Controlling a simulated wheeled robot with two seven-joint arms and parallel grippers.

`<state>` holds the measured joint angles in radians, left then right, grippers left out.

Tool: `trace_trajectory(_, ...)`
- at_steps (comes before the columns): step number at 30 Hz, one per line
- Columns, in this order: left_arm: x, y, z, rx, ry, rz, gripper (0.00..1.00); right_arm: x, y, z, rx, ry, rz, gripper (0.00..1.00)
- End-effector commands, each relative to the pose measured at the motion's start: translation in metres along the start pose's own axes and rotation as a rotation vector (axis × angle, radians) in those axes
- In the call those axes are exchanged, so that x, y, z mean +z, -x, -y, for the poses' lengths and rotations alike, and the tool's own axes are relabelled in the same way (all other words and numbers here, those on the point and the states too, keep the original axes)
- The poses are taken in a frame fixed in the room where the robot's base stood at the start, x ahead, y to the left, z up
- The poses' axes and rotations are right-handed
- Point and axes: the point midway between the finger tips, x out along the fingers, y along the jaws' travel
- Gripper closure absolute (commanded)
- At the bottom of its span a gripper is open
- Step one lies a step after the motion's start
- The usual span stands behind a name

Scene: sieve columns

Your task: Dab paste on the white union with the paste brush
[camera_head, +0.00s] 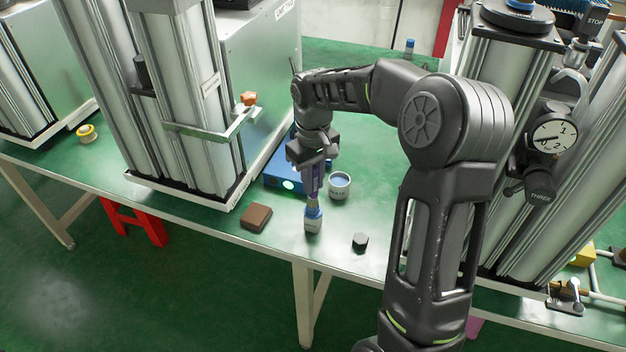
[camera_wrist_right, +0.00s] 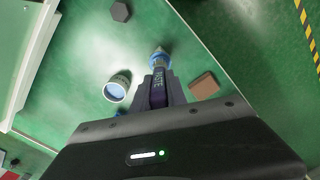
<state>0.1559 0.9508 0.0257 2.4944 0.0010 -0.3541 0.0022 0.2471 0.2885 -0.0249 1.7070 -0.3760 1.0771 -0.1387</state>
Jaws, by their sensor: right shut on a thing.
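My right gripper (camera_head: 312,170) points down over the green table, shut on the purple handle of the paste brush (camera_head: 317,183). The handle also shows in the wrist view (camera_wrist_right: 158,86), marked PASTE. Below it is a small pale piece with a blue upper part (camera_head: 313,222); whether it is the brush's lower end or a separate thing under it, I cannot tell. A pale round pot with blue inside (camera_head: 340,186) stands just right of the brush, apart from it. I cannot clearly pick out the white union. My left gripper is out of view.
A blue box (camera_head: 284,185) lies behind the brush. A brown block (camera_head: 256,217) is at left and a dark hexagonal piece (camera_head: 360,241) at right. Tall metal columns (camera_head: 180,90) stand left, and more columns with a gauge (camera_head: 551,137) stand right. The table's front edge is close.

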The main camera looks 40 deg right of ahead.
Motion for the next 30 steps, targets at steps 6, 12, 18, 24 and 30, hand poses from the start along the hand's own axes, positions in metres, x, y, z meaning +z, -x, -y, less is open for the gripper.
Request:
trace_trajectory(6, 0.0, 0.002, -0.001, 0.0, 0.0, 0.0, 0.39, 0.001, 0.001, 0.001, -0.002, 0.0, 0.004, 1.0)
trace_trajectory(12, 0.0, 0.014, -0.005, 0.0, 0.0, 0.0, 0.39, 0.0, 0.018, 0.0, -0.001, 0.0, 0.002, 1.0)
trace_trajectory(18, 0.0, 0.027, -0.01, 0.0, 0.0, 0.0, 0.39, 0.0, 0.036, 0.0, -0.001, 0.0, 0.001, 1.0)
trace_trajectory(24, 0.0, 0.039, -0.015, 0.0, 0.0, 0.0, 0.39, 0.0, 0.054, 0.0, -0.001, 0.0, 0.001, 1.0)
trace_trajectory(30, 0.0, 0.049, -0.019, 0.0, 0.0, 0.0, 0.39, 0.0, 0.068, 0.0, -0.001, -0.001, 0.001, 1.0)
